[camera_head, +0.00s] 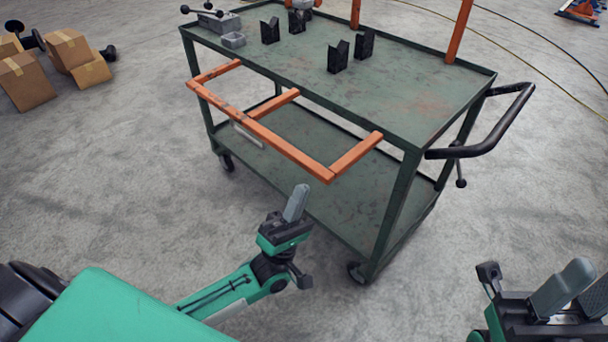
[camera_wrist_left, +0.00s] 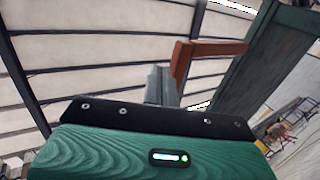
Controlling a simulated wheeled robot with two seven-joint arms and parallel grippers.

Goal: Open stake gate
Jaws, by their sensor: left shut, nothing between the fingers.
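The stake gate is an orange frame (camera_head: 270,138) with worn paint on the near long side of the green cart (camera_head: 400,110). It juts out from the cart's top edge, with a long outer bar and three short bars running back to the cart. My left gripper (camera_head: 297,203) is shut and empty, pointing up, in front of and below the gate's near right corner, apparently apart from it. In the left wrist view, its grey fingers (camera_wrist_left: 160,85) show below an orange bar (camera_wrist_left: 183,62). My right gripper (camera_head: 578,288) is at the lower right, away from the gate; its finger gap is unclear.
Black V-shaped blocks (camera_head: 338,57) and a grey box (camera_head: 233,40) stand on the cart top. Orange posts (camera_head: 459,32) rise at its far side. A black handle (camera_head: 495,130) juts from the right end. Cardboard boxes (camera_head: 27,82) lie at left. Floor before the cart is clear.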

